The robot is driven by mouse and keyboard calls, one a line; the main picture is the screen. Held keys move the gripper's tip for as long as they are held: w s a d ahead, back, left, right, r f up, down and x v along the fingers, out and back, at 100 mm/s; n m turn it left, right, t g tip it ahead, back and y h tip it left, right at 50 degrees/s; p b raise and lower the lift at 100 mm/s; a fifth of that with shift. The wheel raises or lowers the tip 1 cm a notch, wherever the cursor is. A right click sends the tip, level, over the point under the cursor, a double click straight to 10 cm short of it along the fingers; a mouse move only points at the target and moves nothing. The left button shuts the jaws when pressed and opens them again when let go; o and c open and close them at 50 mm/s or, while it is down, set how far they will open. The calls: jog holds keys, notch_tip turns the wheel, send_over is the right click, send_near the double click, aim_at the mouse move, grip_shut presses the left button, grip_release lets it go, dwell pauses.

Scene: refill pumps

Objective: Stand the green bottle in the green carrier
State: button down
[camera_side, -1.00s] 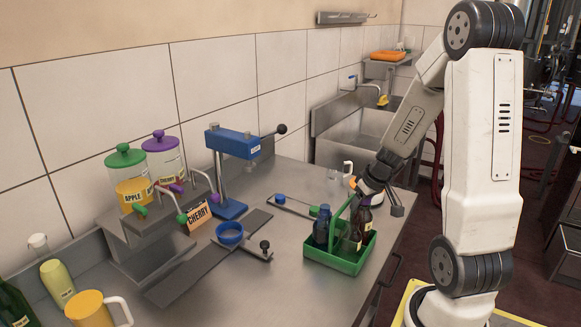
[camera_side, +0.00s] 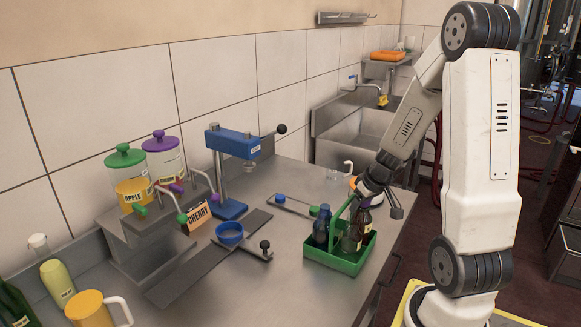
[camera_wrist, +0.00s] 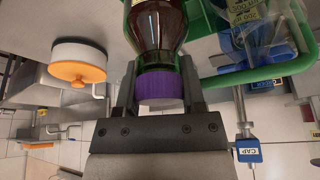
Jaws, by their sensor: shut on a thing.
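The green carrier (camera_side: 345,267) stands on the counter near its right edge, with a tall handle. My gripper (camera_side: 368,196) is above the carrier's right side. In the wrist view my gripper (camera_wrist: 158,105) is shut on the neck end of a green-tinted bottle (camera_wrist: 155,38) with dark red contents and a purple cap (camera_wrist: 159,89). In the side view this bottle (camera_side: 365,217) is upright at the carrier's back right compartment. Its base is hidden, so I cannot tell if it rests on the floor.
A blue-capped bottle (camera_side: 321,225) and a labelled bottle (camera_side: 350,240) stand in the carrier. A dark green bottle (camera_side: 13,306) stands at the lower left.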

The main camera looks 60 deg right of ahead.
jog(key=shift+f, duration=0.35)
dwell(0.3)
jog(key=shift+c, duration=0.5)
grip_release()
jog(key=shift+r, duration=4.55)
jog(key=shift+a+f, duration=0.35)
jog(key=shift+a, duration=0.2)
jog(key=w+a+f+n+y, duration=0.1)
jog(key=a+f+n, duration=0.1)
jog(key=a, duration=1)
jog(key=w+a+f+n+g, duration=0.1)
jog(key=a+f, duration=0.3)
jog(key=a, duration=0.9)
jog(key=shift+w+a+f+n+g+y, duration=0.3)
jog(key=shift+f+n+y, duration=0.1)
jog(key=shift+n, duration=0.4)
